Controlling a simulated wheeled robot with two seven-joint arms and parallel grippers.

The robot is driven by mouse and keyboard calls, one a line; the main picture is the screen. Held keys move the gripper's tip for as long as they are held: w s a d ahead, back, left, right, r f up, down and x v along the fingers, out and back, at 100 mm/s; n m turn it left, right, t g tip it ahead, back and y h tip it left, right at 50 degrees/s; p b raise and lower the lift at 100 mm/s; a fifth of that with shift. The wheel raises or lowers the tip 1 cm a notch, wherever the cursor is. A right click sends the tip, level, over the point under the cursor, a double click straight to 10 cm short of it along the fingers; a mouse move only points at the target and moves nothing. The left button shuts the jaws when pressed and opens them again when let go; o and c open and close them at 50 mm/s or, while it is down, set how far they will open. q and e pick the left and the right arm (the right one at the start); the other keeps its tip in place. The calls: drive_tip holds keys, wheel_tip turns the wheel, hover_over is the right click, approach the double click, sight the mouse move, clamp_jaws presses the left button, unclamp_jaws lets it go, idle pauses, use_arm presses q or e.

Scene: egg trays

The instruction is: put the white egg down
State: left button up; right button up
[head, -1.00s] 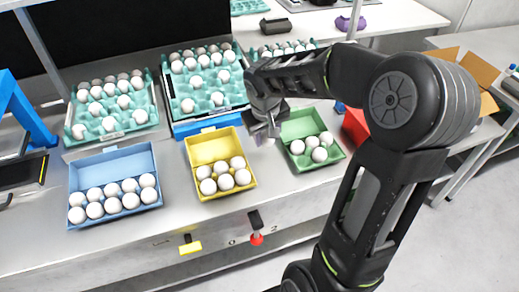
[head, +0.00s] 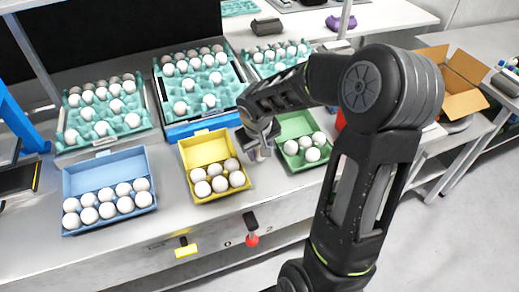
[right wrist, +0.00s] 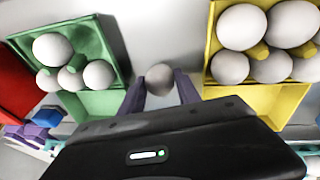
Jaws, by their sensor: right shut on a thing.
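The white egg (right wrist: 160,78) is between the two fingers of my right gripper (right wrist: 160,88) in the right wrist view, with its rounded top showing. In the head view my right gripper (head: 262,152) is between the yellow box (head: 206,143) and the green box (head: 293,126), close over the grey table. The held egg is mostly hidden there by the fingers. I cannot tell whether the egg touches the table. My left gripper is not in view.
A blue box (head: 104,172) with several eggs stands at left. Teal egg trays (head: 188,118) stand behind. The table strip in front of the boxes is clear.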

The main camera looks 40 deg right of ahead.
drive_tip(key=shift+f, duration=0.1)
drive_tip(key=shift+f, duration=0.15)
drive_tip(key=o, duration=0.7)
drive_tip(key=shift+r, duration=0.25)
drive_tip(key=shift+r, duration=0.55)
drive_tip(key=v, duration=1.1)
drive_tip(key=shift+b, duration=0.35)
drive_tip(key=shift+o, duration=0.2)
drive_tip(key=shift+s+f, duration=0.1)
